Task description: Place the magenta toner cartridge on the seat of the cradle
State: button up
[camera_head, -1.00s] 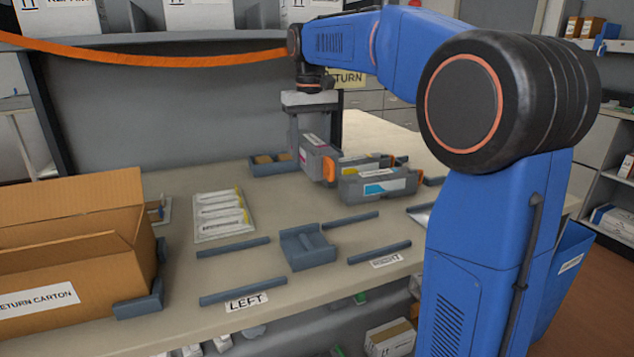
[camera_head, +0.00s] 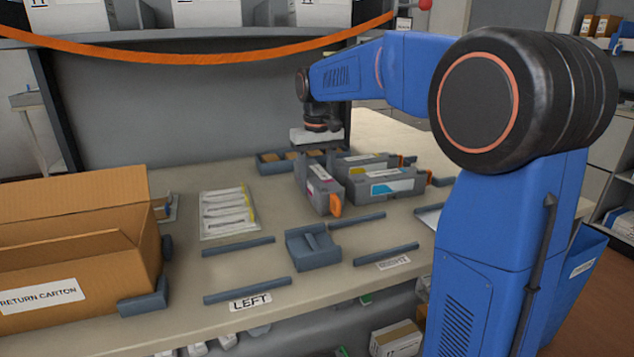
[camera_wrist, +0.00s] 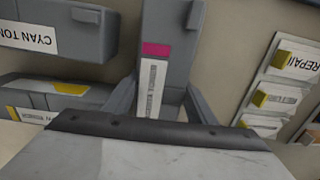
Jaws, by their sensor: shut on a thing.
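My gripper (camera_wrist: 160,100) is shut on the magenta toner cartridge (camera_head: 323,189), a grey box with a magenta-marked label and an orange end piece. In the wrist view the cartridge (camera_wrist: 166,60) lies between my two fingers. In the head view the cartridge points toward the front of the table, behind the cradle. I cannot tell how far it is above the table. The cradle (camera_head: 313,258), a small grey-blue block with a recessed seat, stands empty near the table's front. My fingers are mostly hidden in the head view.
The cyan cartridge (camera_head: 389,187) and yellow cartridge (camera_head: 365,163) stand close to the right of the held one. Low rails (camera_head: 247,289) flank the cradle. A tray of packets (camera_head: 228,212) and an open return carton (camera_head: 60,250) are to the left. A divided bin (camera_head: 272,165) stands behind.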

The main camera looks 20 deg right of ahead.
jog(key=shift+f, duration=0.1)
jog(key=o, duration=1.6)
jog(key=shift+f, duration=0.1)
jog(key=shift+c, duration=0.2)
